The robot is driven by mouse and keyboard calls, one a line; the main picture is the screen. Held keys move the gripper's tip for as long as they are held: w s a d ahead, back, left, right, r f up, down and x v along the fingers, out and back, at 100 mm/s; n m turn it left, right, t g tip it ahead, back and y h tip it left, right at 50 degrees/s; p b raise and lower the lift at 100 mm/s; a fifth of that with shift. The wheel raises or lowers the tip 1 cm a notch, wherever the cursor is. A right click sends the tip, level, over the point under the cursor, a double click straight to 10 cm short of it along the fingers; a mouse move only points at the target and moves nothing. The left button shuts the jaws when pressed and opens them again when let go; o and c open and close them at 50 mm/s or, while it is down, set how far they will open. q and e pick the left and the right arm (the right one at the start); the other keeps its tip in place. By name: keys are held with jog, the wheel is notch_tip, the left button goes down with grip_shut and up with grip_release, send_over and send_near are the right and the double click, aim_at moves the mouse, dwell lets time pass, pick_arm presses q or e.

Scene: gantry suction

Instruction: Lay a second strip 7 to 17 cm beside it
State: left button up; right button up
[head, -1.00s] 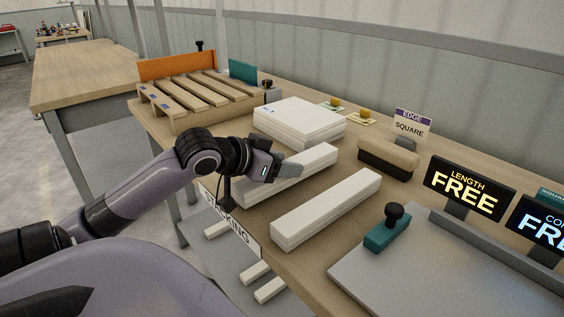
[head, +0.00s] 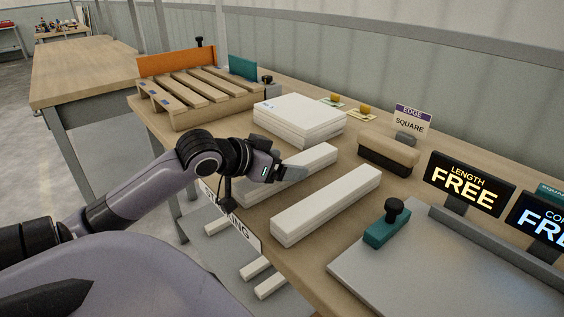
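Two long white strips lie roughly parallel on the wooden bench, with a bare gap of wood between them. The nearer right strip (head: 328,203) is fully in view, and a seam runs along its side. The other strip (head: 316,158) is to its left and partly hidden behind my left gripper (head: 299,172). That gripper reaches in from the left, its grey fingers over or against the left strip. I cannot tell whether they touch it or how far apart they are. My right gripper is not in view.
A white stack of slabs (head: 299,118) stands behind the strips, with a wooden pallet (head: 195,97) further left. A wood block (head: 388,157) and a grey plate (head: 430,275) with a teal knobbed block (head: 387,228) are on the right. Short white pieces (head: 256,268) sit below the bench edge.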

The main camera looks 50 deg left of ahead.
pick_arm(q)
jog(key=shift+f, duration=0.1)
jog(key=p+v, duration=0.1)
jog(key=v, duration=0.5)
jog(key=shift+s+r, duration=0.35)
jog(key=shift+s, duration=0.2)
